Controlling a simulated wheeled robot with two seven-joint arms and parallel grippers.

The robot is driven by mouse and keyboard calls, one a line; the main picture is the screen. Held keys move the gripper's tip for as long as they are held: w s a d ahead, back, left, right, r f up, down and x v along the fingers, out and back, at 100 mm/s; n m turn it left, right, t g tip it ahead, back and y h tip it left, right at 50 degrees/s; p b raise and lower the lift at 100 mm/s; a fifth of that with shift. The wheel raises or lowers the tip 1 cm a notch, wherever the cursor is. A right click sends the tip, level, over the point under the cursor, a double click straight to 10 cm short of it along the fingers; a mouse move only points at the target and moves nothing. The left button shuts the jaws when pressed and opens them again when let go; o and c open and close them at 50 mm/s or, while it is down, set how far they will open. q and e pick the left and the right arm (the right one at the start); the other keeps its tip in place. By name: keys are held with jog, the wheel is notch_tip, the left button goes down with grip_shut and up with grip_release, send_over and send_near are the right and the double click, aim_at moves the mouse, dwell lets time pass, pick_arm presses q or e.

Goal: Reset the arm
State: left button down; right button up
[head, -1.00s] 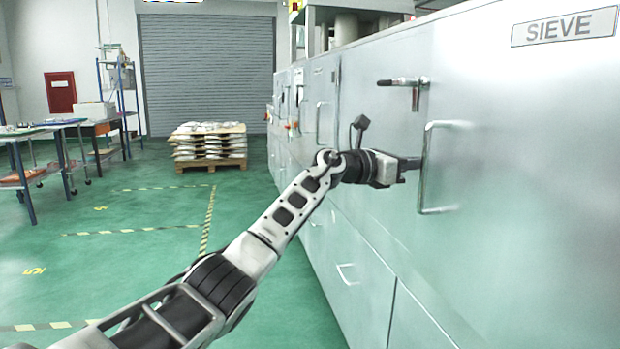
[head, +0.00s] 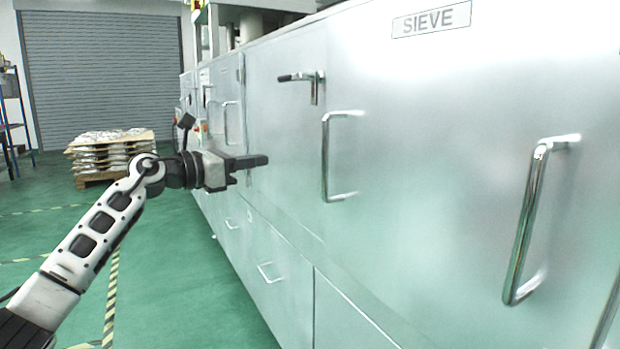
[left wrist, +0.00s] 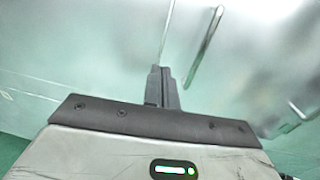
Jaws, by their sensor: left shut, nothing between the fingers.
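My left gripper (head: 262,161) is shut and empty, with its arm reaching in from the left in the head view. Its fingers point right toward the steel cabinet front (head: 400,230), to the left of a vertical door handle (head: 326,160) and apart from it. In the left wrist view the closed fingers (left wrist: 162,72) stand together, with a handle (left wrist: 204,48) just beyond them to the right. My right gripper is not in view.
A lever latch (head: 305,78) and a second large handle (head: 528,220) stick out from the cabinet, below a SIEVE sign (head: 431,19). A pallet of sacks (head: 105,155) stands at the back left. Green floor (head: 165,260) is free on the left.

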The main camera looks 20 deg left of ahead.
pick_arm(q)
jog(key=s+d+f+n+t+p, duration=0.2)
jog(key=s+d+f+n, duration=0.2)
jog(key=d+f+n, duration=0.4)
jog(key=s+d+f+n+t+p, duration=0.1)
jog(key=s+d+f+n+p, duration=0.3)
jog(key=f+n, duration=0.55)
jog(key=s+d+f+n+g+y+p, duration=0.1)
jog(key=s+d+f+n+g+y, duration=0.2)
jog(key=s+f+n, duration=0.6)
jog(key=s+d+f+n+g+y+p, duration=0.1)
jog(key=s+d+f+n+g+y, duration=0.2)
jog(key=s+f+n, duration=0.5)
jog(key=s+n+g+y, duration=0.1)
jog(key=s+n, duration=0.5)
jog(key=s, duration=0.2)
jog(key=shift+s+f+n+p, duration=0.35)
jog(key=shift+f+p, duration=0.05)
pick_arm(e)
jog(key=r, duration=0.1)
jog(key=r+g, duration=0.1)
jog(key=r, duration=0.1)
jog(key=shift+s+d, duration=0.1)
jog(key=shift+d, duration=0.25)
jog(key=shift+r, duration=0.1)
